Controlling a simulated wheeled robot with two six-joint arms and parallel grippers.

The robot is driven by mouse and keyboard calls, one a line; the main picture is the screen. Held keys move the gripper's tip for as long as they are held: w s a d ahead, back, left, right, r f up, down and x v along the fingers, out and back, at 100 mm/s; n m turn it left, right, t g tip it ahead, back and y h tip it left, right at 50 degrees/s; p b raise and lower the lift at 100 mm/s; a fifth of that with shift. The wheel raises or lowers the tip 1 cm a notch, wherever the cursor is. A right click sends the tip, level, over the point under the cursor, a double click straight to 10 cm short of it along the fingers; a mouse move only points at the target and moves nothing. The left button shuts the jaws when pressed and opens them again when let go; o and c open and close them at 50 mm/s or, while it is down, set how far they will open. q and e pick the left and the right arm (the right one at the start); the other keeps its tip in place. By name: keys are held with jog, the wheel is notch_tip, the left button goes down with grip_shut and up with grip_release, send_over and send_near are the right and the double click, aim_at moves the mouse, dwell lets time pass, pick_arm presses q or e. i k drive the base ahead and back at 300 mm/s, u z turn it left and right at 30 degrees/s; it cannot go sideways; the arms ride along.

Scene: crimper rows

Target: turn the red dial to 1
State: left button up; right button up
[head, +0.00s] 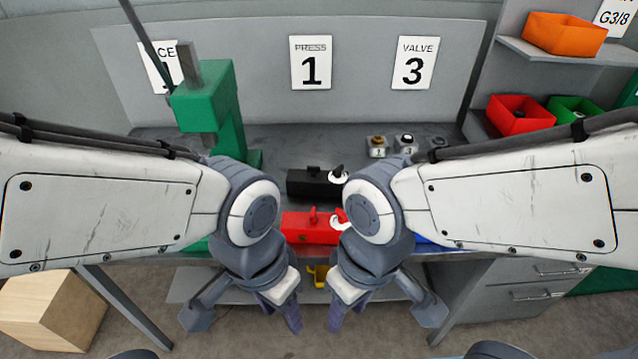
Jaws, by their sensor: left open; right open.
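A red unit (310,228) sits at the front of the grey bench, with a red knob standing up on it. A white disc (338,221) with a red part shows at its right end, partly hidden by my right arm; its setting is too small to read. My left gripper (240,318) is open and empty in front of the bench edge, below and left of the red unit. My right gripper (385,318) is open and empty, below and right of it. Neither touches the red unit.
A black unit (312,184) with its own white dial stands behind the red one. A green press (215,110) stands at the back left. Cards reading PRESS 1 (311,62) and VALVE 3 (414,62) hang on the back panel. A wooden block (50,310) is at lower left.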

aim_at(342, 215)
jog(key=z, duration=0.15)
jog(key=k, duration=0.65)
jog(key=z, duration=0.35)
jog(key=i, duration=1.1)
jog(key=u, duration=0.5)
